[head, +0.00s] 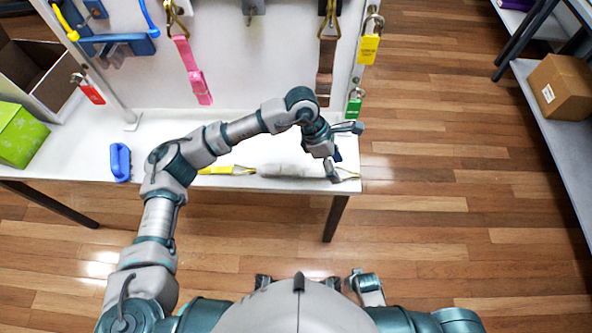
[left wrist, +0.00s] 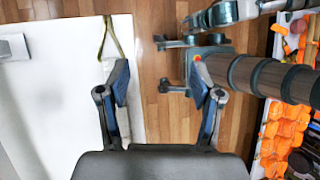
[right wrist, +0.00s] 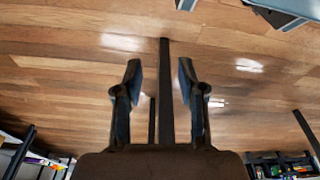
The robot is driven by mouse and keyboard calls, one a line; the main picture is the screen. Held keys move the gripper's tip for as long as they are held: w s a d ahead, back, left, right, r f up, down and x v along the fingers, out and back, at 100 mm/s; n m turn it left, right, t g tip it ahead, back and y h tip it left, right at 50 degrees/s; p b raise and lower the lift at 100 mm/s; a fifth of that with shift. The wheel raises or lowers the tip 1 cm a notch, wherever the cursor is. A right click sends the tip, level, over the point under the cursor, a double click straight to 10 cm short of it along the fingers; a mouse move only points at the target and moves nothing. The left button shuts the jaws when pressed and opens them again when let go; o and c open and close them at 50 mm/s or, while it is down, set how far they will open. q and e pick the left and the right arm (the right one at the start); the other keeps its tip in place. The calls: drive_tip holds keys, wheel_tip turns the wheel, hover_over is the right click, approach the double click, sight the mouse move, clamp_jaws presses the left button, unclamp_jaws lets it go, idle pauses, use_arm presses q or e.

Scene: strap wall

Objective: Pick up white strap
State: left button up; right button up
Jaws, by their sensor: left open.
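A white strap (head: 285,171) lies along the front edge of the white table, hard to tell from the tabletop. A brass triangular ring (head: 346,174) is at its right end, near the table's right corner. The ring also shows in the left wrist view (left wrist: 114,40), beyond the left-hand finger and partly over the table edge. My left gripper (head: 342,157) is open above the ring end, and in its wrist view (left wrist: 160,76) nothing sits between the fingers. My right gripper (right wrist: 160,72) is open and empty, facing the floor.
A yellow strap (head: 218,170) and a blue handle (head: 120,161) lie on the table. Pink (head: 194,72) and brown (head: 325,72) straps hang on the wall panel, with yellow (head: 369,49) and green (head: 354,104) padlocks. A cardboard box (head: 562,86) sits on the right shelf.

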use_arm(q)
drive_tip(key=w+a+r+t+y, duration=0.25)
drive_tip(key=w+a+y, duration=0.3)
drive_tip(key=a, duration=0.55)
hover_over(297, 169)
drive_tip(key=d, duration=0.1)
drive_tip(key=f, duration=1.1)
drive_tip(key=shift+s+f, duration=0.25)
drive_tip(key=shift+f, duration=0.15)
drive_tip(key=shift+a+f, duration=0.6)
drive_tip(key=shift+f, duration=0.2)
drive_tip(key=f, duration=0.3)
drive_tip(key=shift+w+d+f, duration=0.2)
drive_tip(key=shift+d+f, duration=0.15)
drive_tip(key=shift+f, duration=0.05)
drive_tip(key=shift+d+f, duration=0.3)
drive_tip(key=shift+a, duration=0.5)
clamp_jaws()
